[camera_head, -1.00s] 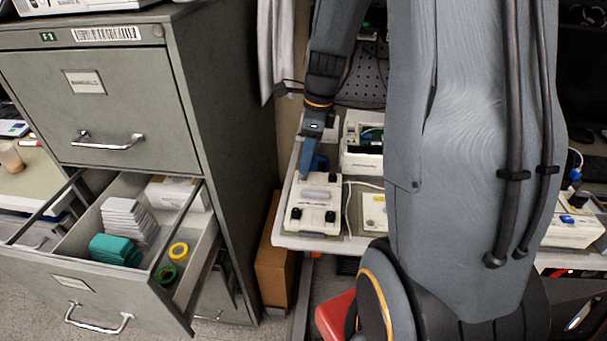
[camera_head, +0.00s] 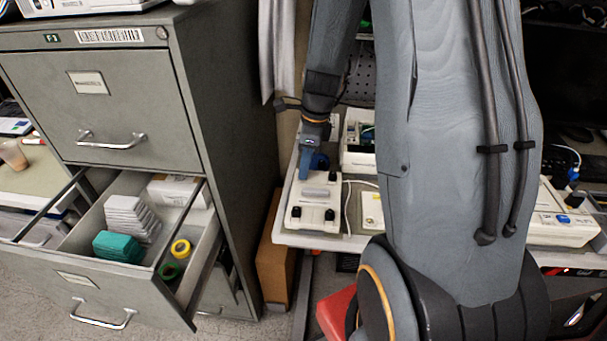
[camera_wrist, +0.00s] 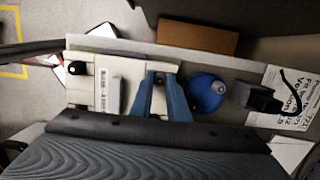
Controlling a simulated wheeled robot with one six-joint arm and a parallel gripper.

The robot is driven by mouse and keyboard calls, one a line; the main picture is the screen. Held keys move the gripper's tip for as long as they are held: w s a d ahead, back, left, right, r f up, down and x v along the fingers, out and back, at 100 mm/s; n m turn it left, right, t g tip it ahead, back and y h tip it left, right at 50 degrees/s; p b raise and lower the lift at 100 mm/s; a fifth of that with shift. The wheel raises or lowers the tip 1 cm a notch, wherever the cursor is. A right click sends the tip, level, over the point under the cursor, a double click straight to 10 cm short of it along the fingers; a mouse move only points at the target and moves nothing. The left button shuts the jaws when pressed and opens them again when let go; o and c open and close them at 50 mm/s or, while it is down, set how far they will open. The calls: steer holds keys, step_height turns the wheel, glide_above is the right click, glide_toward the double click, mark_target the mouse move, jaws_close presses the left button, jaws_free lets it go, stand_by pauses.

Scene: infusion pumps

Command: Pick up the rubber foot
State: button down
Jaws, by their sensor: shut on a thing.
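A pale pump body (camera_head: 313,217) lies on the bench with its underside up, and several black rubber feet stick up from it. One foot (camera_head: 329,214) shows at its front right corner. My gripper (camera_head: 301,178) reaches down to the pump's back left corner. In the wrist view, its blue fingers (camera_wrist: 160,77) are close together over the pump (camera_wrist: 133,92), shut on a small dark rubber foot that they mostly hide. I cannot tell whether that foot is clear of the pump. Another black foot (camera_wrist: 77,68) shows at the pump's left end.
A round blue part (camera_wrist: 205,90) and a black block (camera_wrist: 250,96) are beside my fingers. An open drawer (camera_head: 190,270) with boxes and tape rolls juts out at left. A second white device (camera_head: 358,158) stands behind the pump. A brown box (camera_head: 274,268) stands below the bench edge.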

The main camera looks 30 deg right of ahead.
stand_by(0.4)
step_height(320, 180, up, 10)
steer(key=b, duration=0.2)
stand_by(0.4)
